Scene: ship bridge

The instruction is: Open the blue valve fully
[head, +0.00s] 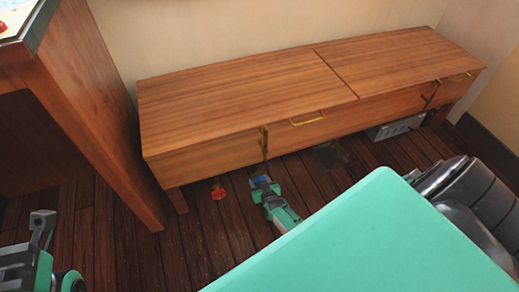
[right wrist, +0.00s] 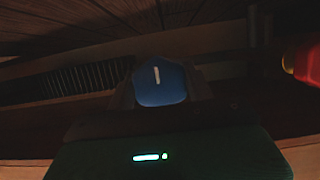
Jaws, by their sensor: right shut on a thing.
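The blue valve (right wrist: 160,84) shows in the right wrist view as a rounded blue knob with a short white mark, nearly upright in the picture. It sits between the dark fingers of my right gripper (right wrist: 160,98), which is shut on it. In the head view my right gripper (head: 261,184) is low by the floor, at the front of the wooden bench. Only a bit of blue shows there, and the fingers hide most of the valve. My left gripper (head: 40,230) is partly in view at the lower left, away from the valve; its jaws are unclear.
A red valve (head: 218,192) stands left of my right gripper; it also shows at the right edge of the wrist view (right wrist: 303,62). The wooden bench (head: 240,100) overhangs the area. A wooden desk (head: 95,110) stands at the left. A grey box (head: 395,128) is under the bench.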

